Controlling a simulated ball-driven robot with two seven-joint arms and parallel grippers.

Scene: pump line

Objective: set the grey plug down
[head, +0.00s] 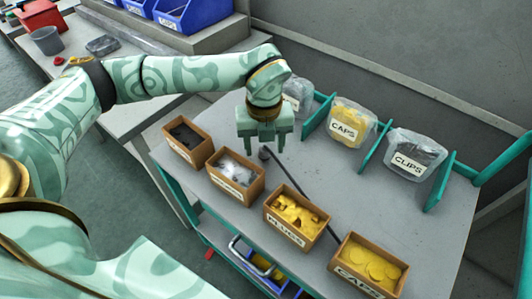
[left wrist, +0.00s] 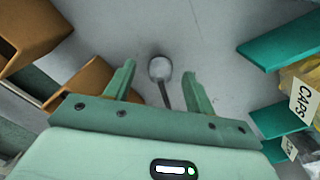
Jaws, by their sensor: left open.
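The grey plug (head: 264,153), a small rounded grey piece, rests on the grey table just below my left gripper. In the left wrist view the plug (left wrist: 160,68) shows as a pale grey round head with a thin dark strip running from it toward the gripper. My left gripper (head: 264,146) points down with its two fingers apart. The plug's head appears between and slightly beyond the fingertips, with clear gaps on both sides. The contact of its underside with the table is hidden. My right gripper is not in view.
Brown boxes line the front: dark pieces (head: 183,133), pale pieces (head: 235,170), yellow plugs (head: 296,214) and yellow caps (head: 370,262). Clear bins of caps (head: 351,122) and clips (head: 415,152) stand behind between teal dividers (head: 375,147). Bare table (head: 330,175) lies between the rows.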

